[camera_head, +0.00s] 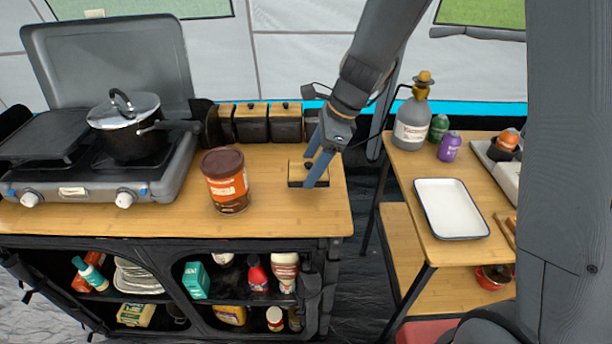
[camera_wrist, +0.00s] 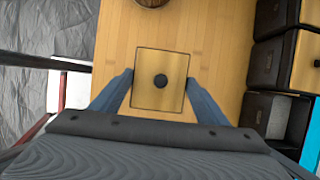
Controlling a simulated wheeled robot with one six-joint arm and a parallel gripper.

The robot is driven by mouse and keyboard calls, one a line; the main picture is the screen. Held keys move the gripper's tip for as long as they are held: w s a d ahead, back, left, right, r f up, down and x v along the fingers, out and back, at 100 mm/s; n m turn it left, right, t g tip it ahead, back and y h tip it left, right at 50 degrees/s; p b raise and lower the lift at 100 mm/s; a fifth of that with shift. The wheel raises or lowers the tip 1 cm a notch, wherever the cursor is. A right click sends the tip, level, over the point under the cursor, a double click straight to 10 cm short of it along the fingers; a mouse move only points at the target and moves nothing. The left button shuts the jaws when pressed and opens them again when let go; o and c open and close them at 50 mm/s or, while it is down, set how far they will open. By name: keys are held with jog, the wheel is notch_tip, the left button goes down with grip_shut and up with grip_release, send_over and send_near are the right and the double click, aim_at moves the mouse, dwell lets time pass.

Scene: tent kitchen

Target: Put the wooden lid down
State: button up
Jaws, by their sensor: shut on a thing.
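The wooden lid (camera_wrist: 160,62) is a square light-wood plate with a dark edge and a round black knob. My gripper (camera_wrist: 160,78) is shut on it, with one blue finger at each of two opposite edges. In the head view the lid (camera_head: 296,171) is level, near the worktop's right end, and my gripper (camera_head: 316,166) comes down on it from above. I cannot tell whether the lid touches the worktop (camera_head: 275,215) or hangs slightly above it.
Black canisters (camera_head: 252,123) with wooden lids line the back; an open one (camera_wrist: 268,116) shows in the wrist view. A brown tin (camera_head: 228,183) stands left of the lid. A gap separates the worktop from the side table (camera_head: 468,250). The worktop's front right is clear.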

jog(key=shift+f, duration=2.05)
jog(key=o, duration=1.1)
jog(key=shift+f, duration=0.1)
jog(key=shift+c, duration=0.2)
jog(key=b+v, duration=0.1)
jog(key=v, duration=1.1)
jog(key=s+d+f+n+h, duration=0.2)
jog(key=s+d+n, duration=0.4)
jog(key=n, duration=0.3)
jog(key=s+d+f+n+t+h, duration=0.1)
jog(key=s+d+f+n+h, duration=0.1)
jog(key=s+d+n, duration=0.4)
jog(key=s+f+n, duration=0.1)
jog(key=s+n, duration=0.1)
jog(key=n, duration=0.1)
jog(key=shift+s+d+h, duration=0.25)
jog(key=shift+d+h, duration=0.05)
